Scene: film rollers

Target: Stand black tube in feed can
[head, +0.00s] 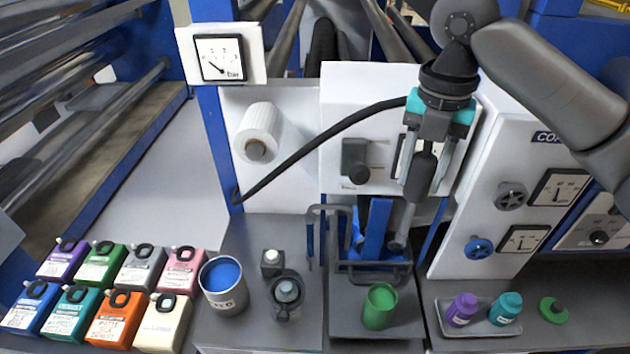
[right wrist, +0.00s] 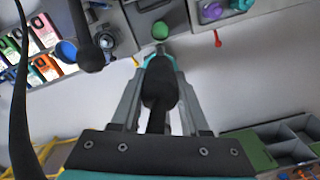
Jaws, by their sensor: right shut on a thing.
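My right gripper (head: 424,160) hangs above the bench, right of centre. It is shut on the thick dark end of the black tube (head: 320,143), which hangs down between the fingers. The thick part (right wrist: 160,88) fills the space between the fingers in the right wrist view. The tube curves from near the gripper down left to the blue post. The feed can (head: 232,302), a grey can with blue inside and a partly readable label, stands on the bench, left of and below the gripper. The held end is well apart from it. My left gripper is not in view.
Several coloured ink containers (head: 115,318) stand left of the can. A small white-capped bottle (head: 271,262) and a grey-topped jar (head: 285,296) stand right of it. A green can (head: 379,306) and a tray (head: 472,328) with purple and teal bottles stand further right.

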